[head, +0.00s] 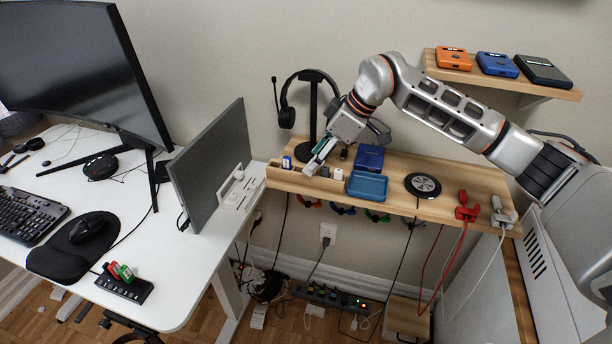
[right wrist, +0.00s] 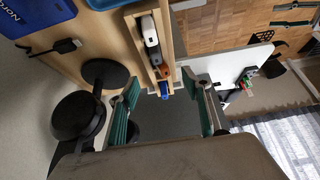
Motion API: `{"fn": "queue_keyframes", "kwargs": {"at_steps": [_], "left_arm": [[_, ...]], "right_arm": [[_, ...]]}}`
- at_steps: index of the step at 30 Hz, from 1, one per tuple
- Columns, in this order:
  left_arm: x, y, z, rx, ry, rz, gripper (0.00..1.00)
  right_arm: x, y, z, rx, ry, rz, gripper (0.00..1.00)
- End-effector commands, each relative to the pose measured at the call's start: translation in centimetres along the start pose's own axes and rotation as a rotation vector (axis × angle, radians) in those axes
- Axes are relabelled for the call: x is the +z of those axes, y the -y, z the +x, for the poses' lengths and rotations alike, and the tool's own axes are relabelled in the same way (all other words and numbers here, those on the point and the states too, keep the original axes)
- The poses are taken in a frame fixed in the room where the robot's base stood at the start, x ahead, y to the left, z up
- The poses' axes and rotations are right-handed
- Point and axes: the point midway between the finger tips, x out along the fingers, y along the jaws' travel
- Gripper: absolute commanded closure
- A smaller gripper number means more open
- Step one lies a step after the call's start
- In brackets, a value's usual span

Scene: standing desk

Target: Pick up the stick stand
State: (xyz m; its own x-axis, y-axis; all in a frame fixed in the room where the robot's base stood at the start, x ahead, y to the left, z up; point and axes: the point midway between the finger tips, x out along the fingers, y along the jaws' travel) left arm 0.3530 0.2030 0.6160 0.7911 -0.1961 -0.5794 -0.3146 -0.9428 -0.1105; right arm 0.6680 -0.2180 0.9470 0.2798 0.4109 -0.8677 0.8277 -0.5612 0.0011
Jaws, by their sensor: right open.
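The stick stand (head: 124,290) is a low black block with a red and a green stick standing in it. It sits at the front right of the white desk, and it also shows small in the right wrist view (right wrist: 244,82). My right gripper (head: 317,158) is open and empty. It is above the left part of the wooden shelf, far to the right of and behind the stand. In the right wrist view its two green-padded fingers (right wrist: 168,112) are spread apart with nothing between them. My left gripper is not in view.
The wooden shelf (head: 455,205) carries a compartment box (head: 311,186), a headphone stand (head: 313,112), a blue tray (head: 367,186) and a black disc (head: 422,185). A tilted screen (head: 213,165) stands between gripper and stand. A mouse (head: 88,228) lies left of the stand.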

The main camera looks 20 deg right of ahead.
Motion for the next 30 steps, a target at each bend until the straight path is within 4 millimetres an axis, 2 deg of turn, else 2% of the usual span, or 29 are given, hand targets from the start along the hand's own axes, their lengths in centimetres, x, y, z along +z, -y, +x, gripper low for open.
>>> {"fn": "queue_keyframes", "kwargs": {"at_steps": [8, 15, 22, 23, 28, 30], "left_arm": [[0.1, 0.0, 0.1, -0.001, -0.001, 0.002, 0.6], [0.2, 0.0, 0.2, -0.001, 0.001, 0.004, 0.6], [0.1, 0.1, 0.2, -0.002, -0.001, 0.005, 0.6], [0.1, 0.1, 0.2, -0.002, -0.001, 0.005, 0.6], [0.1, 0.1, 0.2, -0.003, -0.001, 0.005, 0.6], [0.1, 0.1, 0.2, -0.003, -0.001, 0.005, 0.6]], "right_arm": [[0.1, 0.0, 2.5, -0.004, 0.001, 0.0, 0.51], [0.3, -0.2, 5.9, -0.004, 0.001, 0.0, 0.51], [0.2, -0.2, 6.1, -0.002, 0.0, -0.001, 0.51], [0.2, -0.2, 6.1, -0.002, 0.0, -0.001, 0.54], [0.2, -0.2, 6.1, -0.002, 0.0, -0.001, 0.98], [0.2, -0.2, 6.1, -0.002, 0.0, -0.001, 0.99]]}}
